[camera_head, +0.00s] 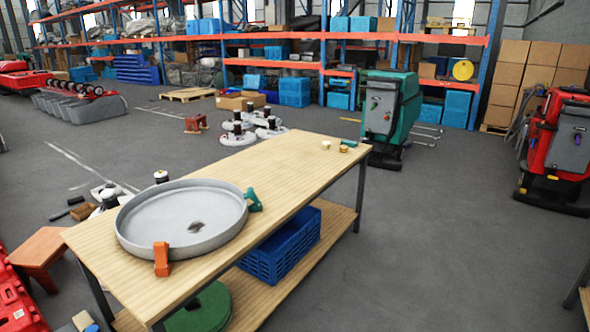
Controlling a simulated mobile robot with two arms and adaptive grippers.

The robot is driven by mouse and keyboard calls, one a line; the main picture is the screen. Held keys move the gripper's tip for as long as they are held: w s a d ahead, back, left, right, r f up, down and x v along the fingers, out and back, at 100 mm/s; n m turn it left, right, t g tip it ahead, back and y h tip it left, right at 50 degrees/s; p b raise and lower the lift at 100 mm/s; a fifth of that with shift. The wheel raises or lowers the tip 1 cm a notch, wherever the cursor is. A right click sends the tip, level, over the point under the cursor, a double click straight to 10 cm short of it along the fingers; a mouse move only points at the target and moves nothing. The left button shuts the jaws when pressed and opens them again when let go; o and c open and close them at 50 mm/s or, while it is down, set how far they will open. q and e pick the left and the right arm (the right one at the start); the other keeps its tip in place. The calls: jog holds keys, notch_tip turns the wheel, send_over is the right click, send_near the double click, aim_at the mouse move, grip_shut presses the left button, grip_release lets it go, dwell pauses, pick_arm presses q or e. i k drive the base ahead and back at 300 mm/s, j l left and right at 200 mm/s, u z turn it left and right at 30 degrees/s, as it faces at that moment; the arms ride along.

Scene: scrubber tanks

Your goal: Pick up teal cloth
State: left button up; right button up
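A small flat teal piece (348,143), which could be the teal cloth, lies at the far right end of the wooden workbench (285,165). It is too small to be sure of. A dark green upright piece (253,200) stands against the right rim of a large round grey tray (185,218) on the bench; it looks stiff, like a clamp or handle. An orange piece (161,260) of similar kind is at the tray's front rim. Neither of my grippers shows in this view.
Two small light pieces (326,145) sit near the teal piece. A blue crate (280,245) and a green disc (203,310) are on the lower shelf. A green scrubber machine (385,115) stands behind the bench, a red one (558,150) at right. Floor right of the bench is clear.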

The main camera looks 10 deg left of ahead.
aim_at(352, 144)
jog(key=i+l+z, duration=0.3)
jog(key=i, duration=0.5)
jog(key=i+z, duration=0.25)
jog(key=i, duration=2.5)
jog(key=i+l+u, duration=0.1)
jog(key=i+u, duration=0.35)
jog(key=i, duration=0.15)
jog(key=i+l+u, duration=0.45)
jog(key=i, duration=0.15)
jog(key=i+l+u, duration=0.45)
jog(key=i, duration=0.1)
